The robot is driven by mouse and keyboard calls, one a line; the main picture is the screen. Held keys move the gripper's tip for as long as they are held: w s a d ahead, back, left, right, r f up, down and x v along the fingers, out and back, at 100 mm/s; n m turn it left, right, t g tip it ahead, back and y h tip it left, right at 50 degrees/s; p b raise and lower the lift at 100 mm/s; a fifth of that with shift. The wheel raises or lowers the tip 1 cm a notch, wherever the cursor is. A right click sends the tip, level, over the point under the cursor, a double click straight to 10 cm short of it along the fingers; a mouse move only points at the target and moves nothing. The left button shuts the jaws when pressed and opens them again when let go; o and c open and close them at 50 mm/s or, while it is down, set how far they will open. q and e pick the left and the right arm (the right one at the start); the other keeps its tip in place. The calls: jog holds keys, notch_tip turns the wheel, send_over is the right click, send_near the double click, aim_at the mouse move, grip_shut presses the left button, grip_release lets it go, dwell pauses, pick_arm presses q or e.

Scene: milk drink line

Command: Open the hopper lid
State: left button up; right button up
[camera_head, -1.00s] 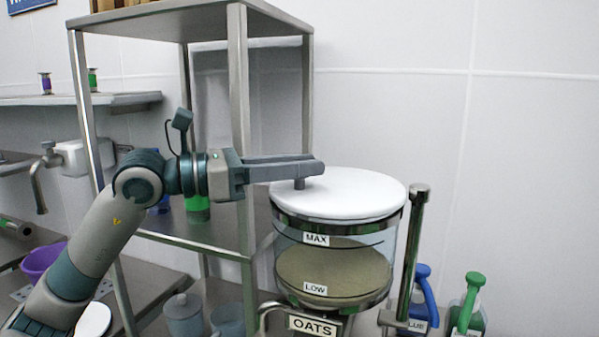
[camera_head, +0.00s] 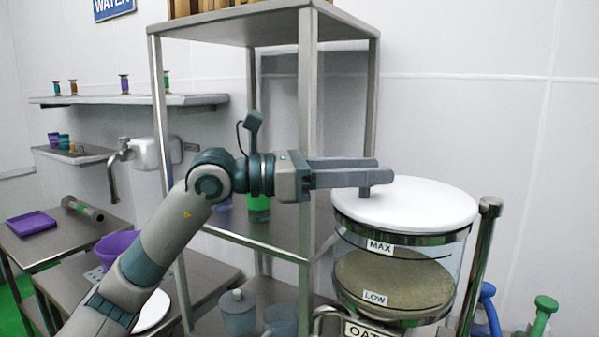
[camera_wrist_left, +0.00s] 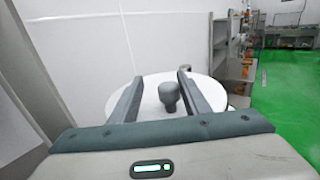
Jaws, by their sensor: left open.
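The hopper (camera_head: 395,285) is a clear round container with a metal band, marked MAX, LOW and OATS, with tan oats inside. Its white round lid (camera_head: 430,205) lies flat on top, closed. A grey knob (camera_head: 365,191) stands on the lid, partly hidden behind the near finger. My left gripper (camera_head: 385,170) is open just above the lid, reaching in from the left. In the left wrist view, the knob (camera_wrist_left: 169,95) stands between the two spread fingers, with a gap on each side. My right gripper is not in view.
A metal shelf rack (camera_head: 305,130) stands close behind and left of my left arm. A metal post (camera_head: 480,265) rises right of the hopper. Blue (camera_head: 487,305) and green (camera_head: 542,315) handled bottles stand farther right. A purple bowl (camera_head: 118,248) is at the left.

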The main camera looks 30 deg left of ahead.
pick_arm(q)
jog(key=shift+s+a+f+b, duration=0.15)
jog(key=shift+s+a+b, duration=0.1)
jog(key=shift+a+b, duration=0.15)
jog(key=b+v, duration=0.8)
jog(key=v, duration=0.8)
jog(key=shift+s+a+r, duration=0.15)
jog(key=shift+r, duration=0.05)
